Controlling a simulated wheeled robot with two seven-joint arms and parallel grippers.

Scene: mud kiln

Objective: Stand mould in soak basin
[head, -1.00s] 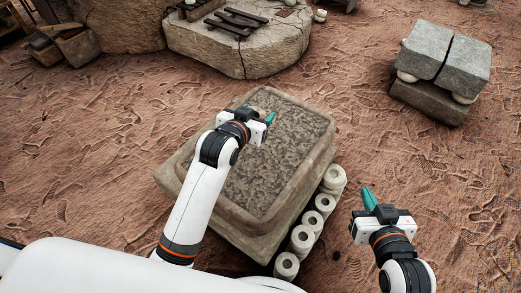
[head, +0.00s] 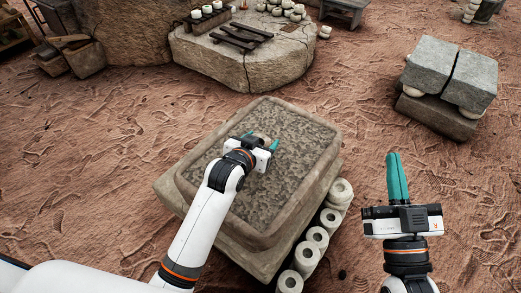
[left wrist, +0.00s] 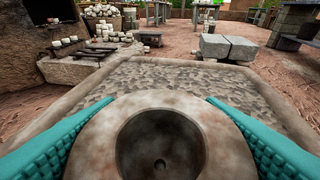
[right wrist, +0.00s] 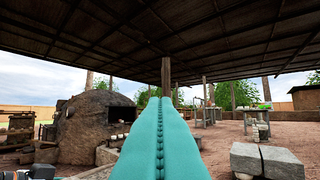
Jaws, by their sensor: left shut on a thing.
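My left gripper (head: 262,146) is shut on the mould, over the soak basin (head: 303,190). In the left wrist view the mould (left wrist: 88,125) is a thick, mottled, pale round piece with a hollow and a small hole at its bottom. It sits between the two teal fingers. In the head view it is mostly hidden by my gripper. The basin is a wide stone trough with a raised rim and a mottled grey surface inside. I cannot tell whether the mould touches that surface. My right gripper (head: 396,157) is shut and empty, fingers upward, right of the basin.
Several pale hollow cylinders (head: 303,257) stand along the basin's right side. Grey stone blocks (head: 449,72) rest at the upper right. A cracked stone platform (head: 270,72) with small pots and dark bars stands behind the basin. Reddish ground between them is open.

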